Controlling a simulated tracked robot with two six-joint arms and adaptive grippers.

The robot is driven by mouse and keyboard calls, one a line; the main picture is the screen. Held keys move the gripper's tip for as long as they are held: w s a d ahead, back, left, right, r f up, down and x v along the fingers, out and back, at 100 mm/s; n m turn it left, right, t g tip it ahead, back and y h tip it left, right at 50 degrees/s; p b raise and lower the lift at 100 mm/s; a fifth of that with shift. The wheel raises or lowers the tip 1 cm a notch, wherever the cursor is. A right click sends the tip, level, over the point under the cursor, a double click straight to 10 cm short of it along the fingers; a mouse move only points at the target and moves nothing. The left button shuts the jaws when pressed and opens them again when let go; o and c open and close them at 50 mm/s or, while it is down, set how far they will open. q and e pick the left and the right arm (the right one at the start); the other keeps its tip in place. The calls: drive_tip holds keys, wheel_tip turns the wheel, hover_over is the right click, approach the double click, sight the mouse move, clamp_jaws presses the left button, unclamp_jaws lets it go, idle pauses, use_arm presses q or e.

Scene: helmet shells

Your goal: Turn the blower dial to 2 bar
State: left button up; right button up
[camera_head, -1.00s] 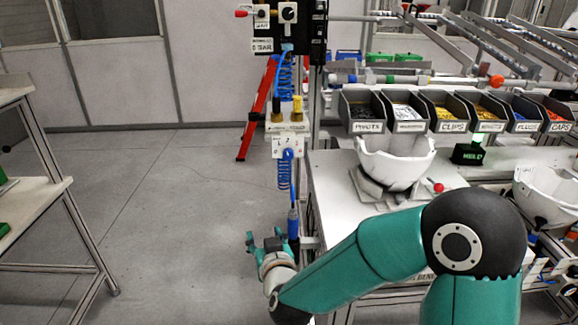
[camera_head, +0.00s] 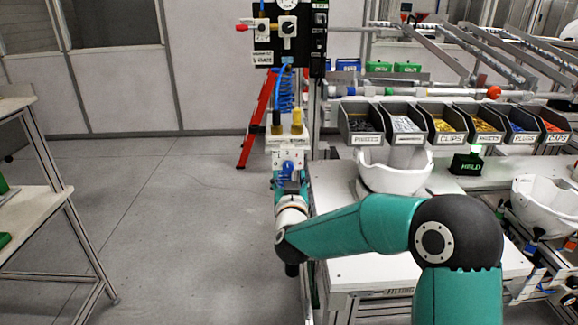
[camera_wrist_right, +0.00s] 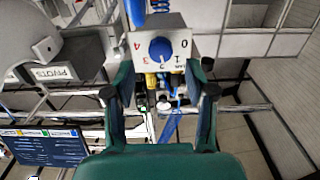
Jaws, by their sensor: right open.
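The blower dial is a round blue knob (camera_wrist_right: 161,49) on a white box (camera_wrist_right: 176,30) marked 0 to 4. In the right wrist view the box and its numbers appear upside down. I cannot read surely which number the knob points to. In the head view the box (camera_head: 283,158) hangs below brass fittings, and my right gripper (camera_head: 290,184) is in front of its lower part. In the right wrist view my right gripper (camera_wrist_right: 159,94) is open and empty. Its two fingers stand apart, with the knob ahead between them. My left gripper is not in view.
A black panel (camera_head: 289,50) with switches and a dial stands above the box. A workbench (camera_head: 335,190) with parts bins (camera_head: 440,139) and white helmet shells (camera_head: 395,172) lies to the right. A red ladder (camera_head: 257,120) leans behind.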

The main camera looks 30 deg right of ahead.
sight(288, 168)
drive_tip(key=shift+p+x, duration=0.4)
drive_tip(key=shift+x, duration=1.65)
